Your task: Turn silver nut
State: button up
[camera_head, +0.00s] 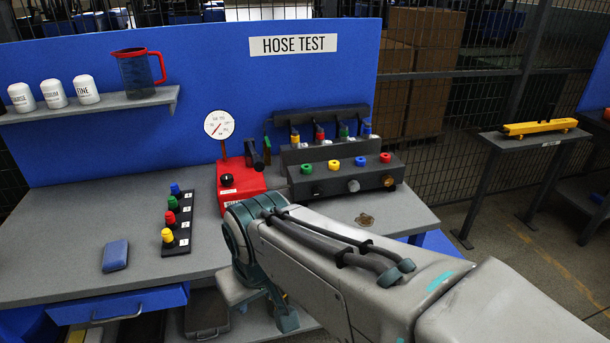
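A small round silver piece (353,186), which looks like the silver nut, sits on the front face of a black block fixture (372,177) on the grey workbench. It is small in view, so its exact shape and turn angle cannot be told. A dark round piece (316,190) is to its left and a brownish one (388,180) to its right. My arm crosses the lower right of the view, in front of the bench. My gripper is not visible; the end of my arm is hidden or out of frame.
Coloured caps (361,161) top the fixture, with hose connectors behind. A red gauge box (239,181) stands left of it. A black strip (178,222) with coloured plugs and a blue block (115,255) lie further left. The bench (60,245) is clear at far left.

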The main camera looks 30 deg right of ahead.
aim_at(353, 186)
jog(key=z, duration=0.25)
jog(key=i, duration=0.85)
jog(key=z, duration=0.55)
